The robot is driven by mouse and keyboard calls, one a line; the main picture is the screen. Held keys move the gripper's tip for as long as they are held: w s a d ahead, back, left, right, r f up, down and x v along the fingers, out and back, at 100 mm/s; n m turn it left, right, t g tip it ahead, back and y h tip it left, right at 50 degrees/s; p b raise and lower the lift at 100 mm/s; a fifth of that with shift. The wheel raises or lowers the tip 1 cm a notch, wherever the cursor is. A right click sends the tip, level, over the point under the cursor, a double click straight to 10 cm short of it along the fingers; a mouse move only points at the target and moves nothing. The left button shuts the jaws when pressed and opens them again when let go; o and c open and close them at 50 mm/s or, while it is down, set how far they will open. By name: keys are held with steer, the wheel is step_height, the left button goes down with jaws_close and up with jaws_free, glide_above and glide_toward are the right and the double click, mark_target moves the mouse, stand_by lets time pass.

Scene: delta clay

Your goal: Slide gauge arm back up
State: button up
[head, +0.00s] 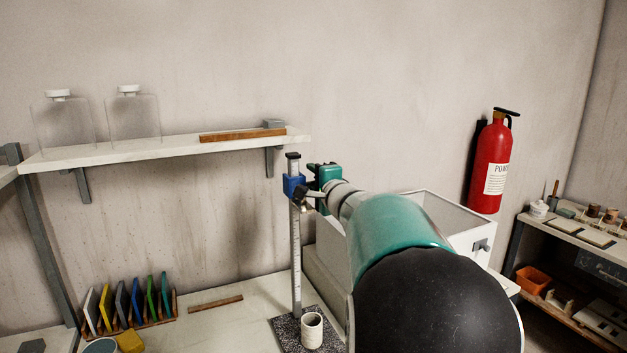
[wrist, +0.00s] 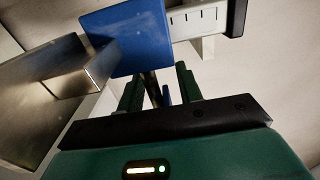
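The height gauge has an upright ruled column (head: 296,255) on a speckled dark base (head: 287,326). Its blue slider (head: 293,186) sits near the column's top, just under the dark cap. In the wrist view the blue slider (wrist: 130,35) is close ahead, with a silver bar (wrist: 90,75) beside it and the ruled column (wrist: 197,20) running to the right. My gripper (head: 322,182) is at the slider's right side. In the wrist view its green fingers (wrist: 160,88) stand apart with a thin dark rod between them; a gap shows beside the rod. Contact at the fingertips cannot be seen.
A pale cup (head: 312,330) stands on the gauge base. An open white bin (head: 455,215) is behind my arm. A wall shelf (head: 150,150) with clear jars is above left. Coloured plates (head: 122,303) stand in a rack at lower left. A fire extinguisher (head: 491,165) hangs right.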

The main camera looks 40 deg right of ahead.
steer(key=v, duration=1.3)
steer(key=shift+s, duration=0.4)
steer(key=shift+a, duration=0.1)
